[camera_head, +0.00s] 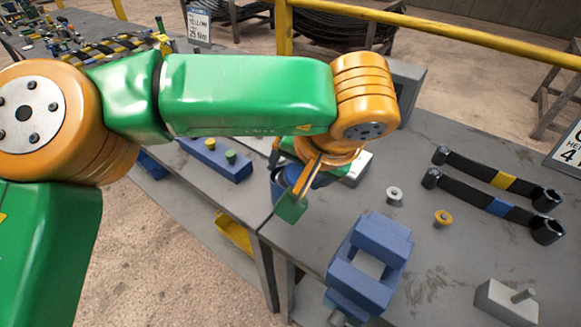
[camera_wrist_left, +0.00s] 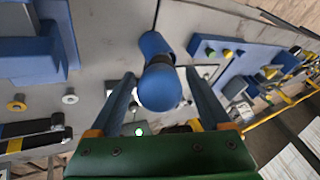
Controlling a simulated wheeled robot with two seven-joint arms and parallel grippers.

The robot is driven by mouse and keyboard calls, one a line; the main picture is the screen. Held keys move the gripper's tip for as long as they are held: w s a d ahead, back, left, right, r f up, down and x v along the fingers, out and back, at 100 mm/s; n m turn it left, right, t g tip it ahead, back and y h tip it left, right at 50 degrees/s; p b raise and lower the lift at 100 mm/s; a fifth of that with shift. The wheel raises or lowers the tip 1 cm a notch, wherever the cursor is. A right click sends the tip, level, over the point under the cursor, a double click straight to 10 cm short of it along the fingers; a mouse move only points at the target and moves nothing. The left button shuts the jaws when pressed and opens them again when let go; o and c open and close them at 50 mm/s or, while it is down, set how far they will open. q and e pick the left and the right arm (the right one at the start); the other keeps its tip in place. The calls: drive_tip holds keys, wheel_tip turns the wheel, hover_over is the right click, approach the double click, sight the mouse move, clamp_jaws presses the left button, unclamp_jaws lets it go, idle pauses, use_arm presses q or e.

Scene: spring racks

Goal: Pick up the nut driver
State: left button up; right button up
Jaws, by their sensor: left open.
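A blue object with a rounded end, which looks like the nut driver's handle (camera_wrist_left: 160,88), is between the fingers of my open left gripper (camera_wrist_left: 161,80) in the left wrist view. Gaps show on both sides of it in that picture, and I see no grip on it. In the head view the left gripper (camera_head: 302,190) hangs over the near edge of the bench, and a blue part (camera_head: 277,187) shows beside it, mostly hidden. The tool's lower end is hidden. My right gripper is not in view.
A blue vise (camera_head: 370,262) stands on the grey bench to the right. A silver nut (camera_head: 394,195) and a brass nut (camera_head: 442,217) lie near it. Two black straps (camera_head: 500,180) lie farther right. A blue block (camera_head: 215,158) with pegs is on the left bench.

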use_arm(q)
drive_tip(key=shift+w+x, duration=0.25)
drive_tip(key=shift+x, duration=1)
drive_tip(key=shift+s+r, duration=0.2)
drive_tip(key=shift+r, duration=0.05)
drive_tip(key=c, duration=0.3)
clamp_jaws()
